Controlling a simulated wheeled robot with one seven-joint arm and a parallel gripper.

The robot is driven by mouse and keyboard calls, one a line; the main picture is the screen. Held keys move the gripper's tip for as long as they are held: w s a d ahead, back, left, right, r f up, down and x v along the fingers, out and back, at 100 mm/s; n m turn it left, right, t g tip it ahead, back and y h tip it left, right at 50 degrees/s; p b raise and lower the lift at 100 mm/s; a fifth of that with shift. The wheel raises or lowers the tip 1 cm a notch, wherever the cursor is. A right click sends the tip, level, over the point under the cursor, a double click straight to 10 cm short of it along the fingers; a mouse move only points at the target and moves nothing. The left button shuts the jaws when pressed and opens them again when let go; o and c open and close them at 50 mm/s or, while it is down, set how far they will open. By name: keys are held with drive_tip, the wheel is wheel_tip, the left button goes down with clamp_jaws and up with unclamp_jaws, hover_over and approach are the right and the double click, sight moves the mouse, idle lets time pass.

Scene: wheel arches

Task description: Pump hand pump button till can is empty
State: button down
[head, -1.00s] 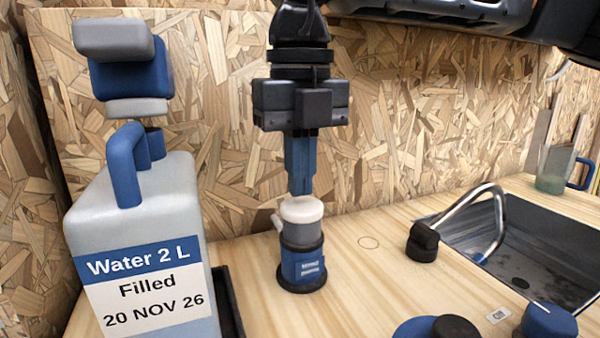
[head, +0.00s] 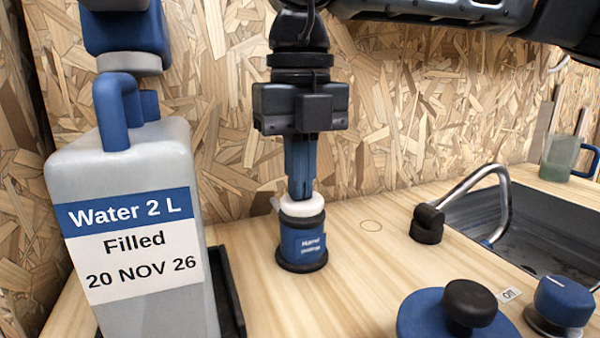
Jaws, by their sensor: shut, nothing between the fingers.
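The hand pump (head: 302,243) is a small dark blue and black cylinder with a white button on top, standing upright on the wooden counter. My gripper (head: 300,198) is shut and points straight down, with its fingertips at the white button (head: 311,207) and seemingly touching it. The fingertips cover part of the button. The water can (head: 140,245) is a pale translucent jug with a blue handle, labelled "Water 2 L, Filled, 20 NOV 26", standing at the left. I cannot make out the water level in it.
A sink (head: 535,228) with a curved metal faucet (head: 475,190) is at the right. A green-tinted cup (head: 560,158) stands behind it. A dark tray (head: 228,290) lies by the can. A chipboard wall is close behind.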

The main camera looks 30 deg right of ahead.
drive_tip(key=shift+r+p, duration=1.2)
drive_tip(key=shift+r, duration=0.9)
wheel_tip(320, 180, up, 6)
drive_tip(key=p, duration=0.3)
drive_tip(key=shift+s, duration=0.1)
